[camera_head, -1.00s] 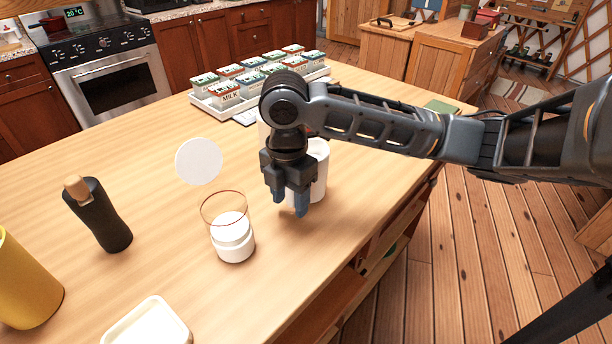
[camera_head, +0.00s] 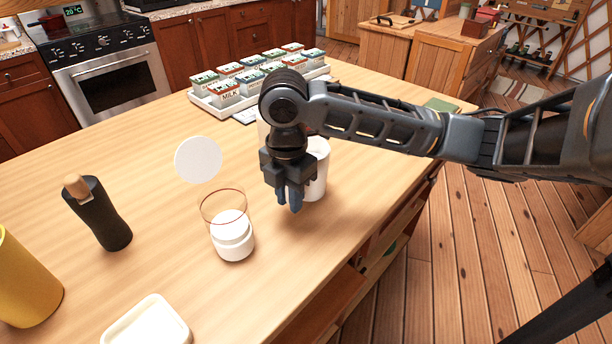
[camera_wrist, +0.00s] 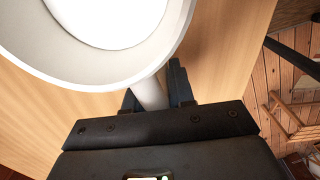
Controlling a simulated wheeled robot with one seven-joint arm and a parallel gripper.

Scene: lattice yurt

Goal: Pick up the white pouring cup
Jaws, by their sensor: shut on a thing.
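The white pouring cup (camera_head: 319,165) stands on the wooden table, partly hidden behind my gripper (camera_head: 289,199) in the head view. In the wrist view the cup's wide round rim (camera_wrist: 105,68) fills the upper left. A pale handle-like part (camera_wrist: 150,92) of it reaches down between my two dark fingers (camera_wrist: 156,95). The fingers are shut on this part. The gripper points down at the cup's near left side. I cannot see the cup's base clearly, and no lift off the table shows.
A clear vessel with a white base (camera_head: 232,240) stands close left of the gripper, near a white disc (camera_head: 198,159). A black grinder (camera_head: 104,217), a yellow cylinder (camera_head: 24,285) and a white dish (camera_head: 146,330) are further left. A tray of cartons (camera_head: 245,97) is behind.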

